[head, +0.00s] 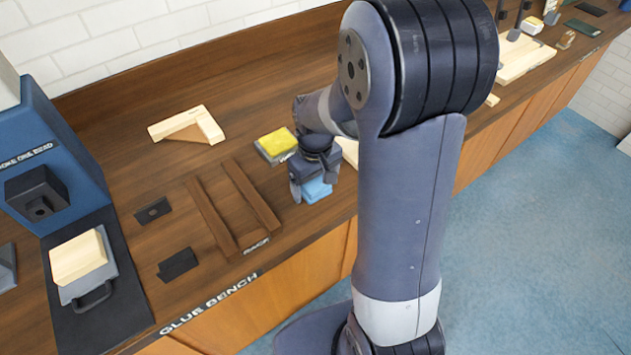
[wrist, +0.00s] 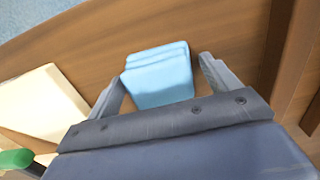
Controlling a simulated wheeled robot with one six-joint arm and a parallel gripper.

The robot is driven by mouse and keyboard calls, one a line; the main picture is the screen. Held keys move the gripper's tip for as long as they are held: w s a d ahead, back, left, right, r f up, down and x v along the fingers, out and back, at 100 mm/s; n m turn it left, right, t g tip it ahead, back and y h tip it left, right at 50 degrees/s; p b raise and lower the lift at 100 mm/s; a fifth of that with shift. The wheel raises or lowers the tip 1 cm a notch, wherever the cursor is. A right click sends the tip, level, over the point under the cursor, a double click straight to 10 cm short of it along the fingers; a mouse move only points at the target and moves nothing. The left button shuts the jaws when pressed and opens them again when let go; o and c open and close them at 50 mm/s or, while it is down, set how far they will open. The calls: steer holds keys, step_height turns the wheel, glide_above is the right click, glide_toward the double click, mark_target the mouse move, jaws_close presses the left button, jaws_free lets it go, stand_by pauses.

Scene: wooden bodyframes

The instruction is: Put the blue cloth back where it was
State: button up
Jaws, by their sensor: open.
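The blue cloth (head: 316,190) lies folded on the wooden bench near its front edge. It also shows in the wrist view (wrist: 158,75), flat on the wood between my fingers. My gripper (head: 308,188) is over the cloth with its jaws apart. In the wrist view my gripper (wrist: 157,85) has one finger on each side of the cloth, with a gap visible on both sides near the tips. A yellow sponge or cloth (head: 277,143) lies on a small grey holder behind and left of my gripper. Part of the bench behind my arm is hidden.
A dark wooden rack (head: 233,210) stands left of my gripper. A pale wooden corner piece (head: 187,125) lies farther back. A blue machine (head: 50,150) is at far left. A pale board (wrist: 42,105) and a green-ended thing (wrist: 16,158) lie beside the gripper.

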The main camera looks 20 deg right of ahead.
mark_target(315, 182)
steer(key=shift+r, duration=0.1)
step_height(315, 182, up, 12)
stand_by(0.5)
steer(key=shift+o, duration=0.3)
steer(key=shift+r, duration=0.1)
